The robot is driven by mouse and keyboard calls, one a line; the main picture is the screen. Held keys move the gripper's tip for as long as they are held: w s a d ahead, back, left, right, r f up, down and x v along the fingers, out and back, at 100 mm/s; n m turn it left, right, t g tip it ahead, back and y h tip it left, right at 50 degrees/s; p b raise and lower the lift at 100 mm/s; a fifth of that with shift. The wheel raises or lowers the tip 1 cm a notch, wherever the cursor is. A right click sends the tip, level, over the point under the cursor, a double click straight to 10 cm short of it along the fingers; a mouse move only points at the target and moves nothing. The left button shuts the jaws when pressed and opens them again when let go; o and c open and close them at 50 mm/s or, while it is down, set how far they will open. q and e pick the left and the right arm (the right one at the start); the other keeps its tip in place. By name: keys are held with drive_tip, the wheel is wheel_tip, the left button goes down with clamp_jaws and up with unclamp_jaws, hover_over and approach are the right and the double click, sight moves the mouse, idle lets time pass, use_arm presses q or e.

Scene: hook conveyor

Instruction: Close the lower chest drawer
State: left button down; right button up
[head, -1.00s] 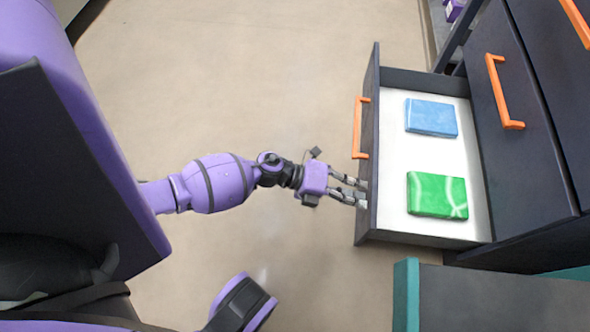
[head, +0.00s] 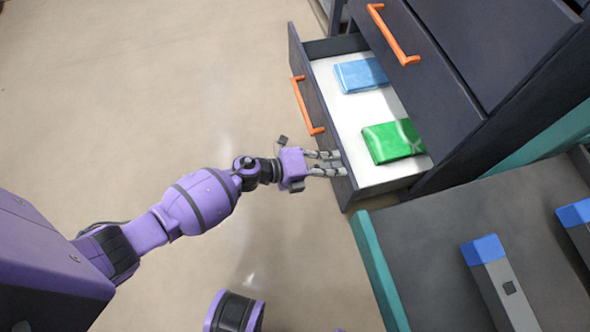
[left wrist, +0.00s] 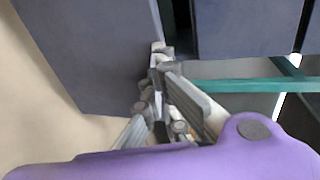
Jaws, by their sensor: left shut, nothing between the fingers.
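The lower chest drawer (head: 312,95) is partly open, with a dark front panel, an orange handle (head: 307,106) and a white floor. It holds a blue packet (head: 358,75) and a green packet (head: 392,141). My left gripper (head: 341,163) is shut and empty, its fingertips at the outer face of the drawer front, near the end closest to me and past the handle. Whether they touch it is hard to tell. In the left wrist view, the fingers (left wrist: 160,52) are beside the dark drawer front (left wrist: 95,50). My right gripper is not in view.
The dark chest (head: 470,95) stands behind the drawer, with an upper drawer's orange handle (head: 393,34) above. A grey-topped table with a teal edge (head: 382,275) lies close to the drawer's near end and carries blue-and-grey blocks (head: 497,275). The floor (head: 150,90) to the left is clear.

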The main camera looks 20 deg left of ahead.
use_arm(q)
drive_tip(key=w+d+b, duration=0.1)
drive_tip(key=w+d, duration=0.5)
drive_tip(key=d, duration=0.3)
drive_tip(key=w+d+b, duration=0.2)
drive_tip(key=w+d, duration=0.5)
drive_tip(key=d, duration=0.3)
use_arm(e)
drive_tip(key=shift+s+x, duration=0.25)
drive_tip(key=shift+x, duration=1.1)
use_arm(q)
drive_tip(key=shift+r, duration=0.1)
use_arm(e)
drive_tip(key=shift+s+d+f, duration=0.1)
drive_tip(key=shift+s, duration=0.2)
use_arm(q)
drive_tip(key=f+p+v, duration=0.1)
drive_tip(key=p+v, duration=0.4)
drive_tip(key=v, duration=0.8)
drive_tip(key=shift+s+a+r, duration=0.15)
drive_tip(key=shift+s+a, duration=0.05)
drive_tip(key=shift+a, duration=0.15)
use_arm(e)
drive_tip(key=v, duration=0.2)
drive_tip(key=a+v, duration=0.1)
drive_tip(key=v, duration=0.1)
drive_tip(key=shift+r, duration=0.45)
